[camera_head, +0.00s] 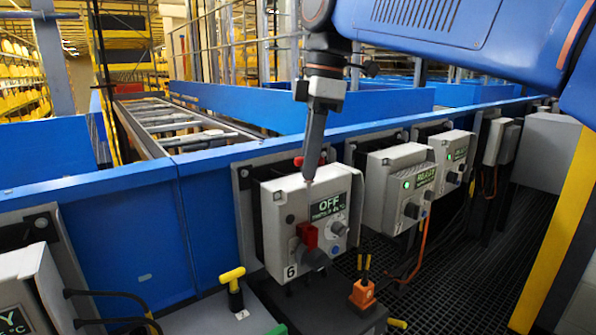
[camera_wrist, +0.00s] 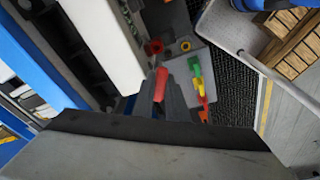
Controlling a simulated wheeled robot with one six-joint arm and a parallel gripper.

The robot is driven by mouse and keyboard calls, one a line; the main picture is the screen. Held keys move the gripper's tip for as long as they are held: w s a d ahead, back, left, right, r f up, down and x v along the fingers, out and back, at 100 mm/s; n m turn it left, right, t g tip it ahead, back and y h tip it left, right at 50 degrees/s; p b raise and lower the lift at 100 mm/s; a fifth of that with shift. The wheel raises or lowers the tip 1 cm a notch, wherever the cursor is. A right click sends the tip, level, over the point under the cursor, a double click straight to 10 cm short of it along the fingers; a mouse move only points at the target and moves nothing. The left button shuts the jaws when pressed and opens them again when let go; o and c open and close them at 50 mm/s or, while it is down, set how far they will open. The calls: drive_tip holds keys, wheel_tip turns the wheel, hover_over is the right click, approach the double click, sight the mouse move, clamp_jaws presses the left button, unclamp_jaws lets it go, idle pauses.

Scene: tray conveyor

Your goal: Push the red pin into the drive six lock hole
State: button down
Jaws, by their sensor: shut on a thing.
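The red pin (camera_wrist: 161,82) is between my gripper's fingertips (camera_wrist: 161,92) in the wrist view, and my gripper is shut on it. In the head view my gripper (camera_head: 310,176) points down in front of the upper part of drive six (camera_head: 273,225), a light grey box marked 6 with a display reading OFF. Only a trace of red shows at the fingertips there. A red switch handle (camera_head: 307,236) sits on the front of drive six, below and apart from the fingertips. I cannot make out the lock hole in either view.
More drive boxes (camera_head: 402,187) stand to the right along the blue conveyor side (camera_head: 130,235). A yellow-handled tool (camera_head: 233,278) and an orange item (camera_head: 362,292) are below drive six. Green, yellow and red pieces (camera_wrist: 197,82) lie right of the pin in the wrist view.

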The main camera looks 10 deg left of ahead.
drive_tip(key=shift+w+d+r, duration=0.1)
drive_tip(key=shift+w, duration=0.6)
drive_tip(key=shift+f, duration=2.9)
drive_tip(key=shift+f, duration=2.8)
drive_tip(key=c, duration=1.9)
unclamp_jaws()
drive_tip(key=shift+o, duration=1.2)
drive_tip(key=shift+r, duration=0.15)
